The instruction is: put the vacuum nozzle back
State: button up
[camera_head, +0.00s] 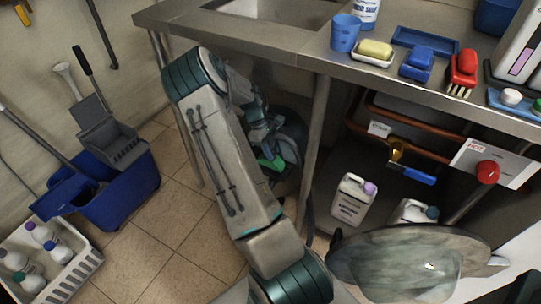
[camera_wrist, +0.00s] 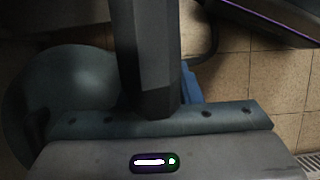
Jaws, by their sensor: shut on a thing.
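My gripper (camera_head: 268,152) is reached low under the sink counter, partly hidden behind my own arm. In the wrist view, a dark grey angular shaft, which looks like the vacuum nozzle (camera_wrist: 145,50), runs down the middle to my gripper, which is shut on it. The nozzle's far end is out of that view. A rounded grey-blue body, probably the vacuum (camera_wrist: 62,85), lies left of the shaft. In the head view a dark rounded vacuum body (camera_head: 290,135) shows just behind my gripper. I cannot tell whether the nozzle touches it.
The steel counter (camera_head: 285,55) and its leg (camera_head: 316,140) stand close to my arm. A blue mop bucket (camera_head: 118,198) and a white crate of bottles (camera_head: 62,272) are at left. A white jug (camera_head: 353,200) stands under the counter at right. Tiled floor (camera_head: 150,250) is open between.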

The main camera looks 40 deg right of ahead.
jog(key=shift+w+d+f+b, duration=0.2)
jog(key=shift+w+d+b, duration=0.1)
jog(key=shift+w, duration=0.35)
jog(key=shift+a+f+b, duration=0.1)
jog(key=shift+f+b, duration=0.55)
jog(key=shift+f, duration=0.9)
jog(key=shift+f, duration=0.2)
jog(key=o, duration=0.9)
